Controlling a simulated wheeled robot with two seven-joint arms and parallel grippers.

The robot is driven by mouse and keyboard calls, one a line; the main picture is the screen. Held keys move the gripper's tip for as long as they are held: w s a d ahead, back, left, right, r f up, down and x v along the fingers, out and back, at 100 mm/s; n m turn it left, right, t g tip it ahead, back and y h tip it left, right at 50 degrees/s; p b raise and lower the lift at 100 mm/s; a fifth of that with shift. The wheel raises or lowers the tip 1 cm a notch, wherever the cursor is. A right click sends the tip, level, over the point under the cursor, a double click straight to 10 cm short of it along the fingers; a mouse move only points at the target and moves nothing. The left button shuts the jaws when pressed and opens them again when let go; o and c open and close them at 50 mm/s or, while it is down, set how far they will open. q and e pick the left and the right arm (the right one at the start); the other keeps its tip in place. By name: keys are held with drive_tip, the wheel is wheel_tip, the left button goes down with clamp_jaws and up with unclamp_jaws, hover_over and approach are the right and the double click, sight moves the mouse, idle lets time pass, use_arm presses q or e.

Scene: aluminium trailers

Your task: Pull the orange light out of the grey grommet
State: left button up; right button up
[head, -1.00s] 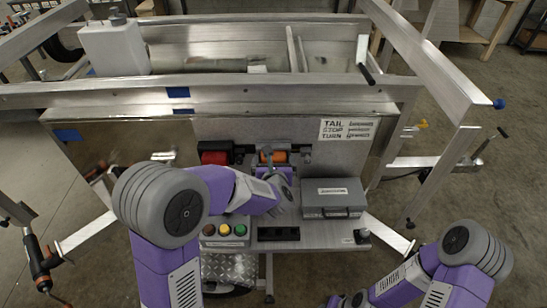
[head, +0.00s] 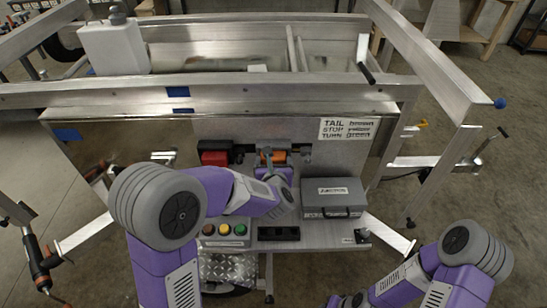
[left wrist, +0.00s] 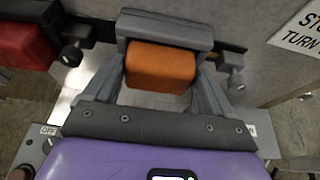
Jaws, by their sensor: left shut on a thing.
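The orange light (head: 279,156) is a small block at the middle of the trailer's upright back panel. In the left wrist view the orange light (left wrist: 160,68) sits right against the grey grommet (left wrist: 166,28), a block-shaped frame above and behind it. I cannot tell how deep the light sits in it. My left gripper (left wrist: 161,80) has one grey finger on each side of the light and is shut on it. In the head view my left gripper (head: 270,164) partly hides the light and grommet. My right arm shows at the lower right; its gripper is out of view.
A red light (head: 215,154) is mounted left of the orange one. Below are a grey box (head: 333,195), a dark block (head: 278,233) and coloured round buttons (head: 224,230). A metal rail (head: 230,92) crosses above.

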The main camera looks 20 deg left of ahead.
use_arm(q)
drive_tip(key=shift+s+d+b, duration=0.25)
drive_tip(key=shift+s+b, duration=0.1)
drive_tip(key=shift+s, duration=0.55)
drive_tip(key=shift+s+d+b, duration=0.25)
drive_tip(key=shift+s+b, duration=0.1)
drive_tip(key=shift+s, duration=0.5)
drive_tip(key=shift+s, duration=0.2)
drive_tip(key=shift+s+d+b, duration=0.3)
drive_tip(key=shift+s+b, duration=0.05)
drive_tip(key=shift+s, duration=0.6)
drive_tip(key=shift+s+d+b, duration=0.3)
drive_tip(key=shift+s+b, duration=0.05)
drive_tip(key=shift+s, duration=0.6)
drive_tip(key=shift+s+d+b, duration=0.3)
drive_tip(key=shift+s+b, duration=0.05)
drive_tip(key=shift+s, duration=0.6)
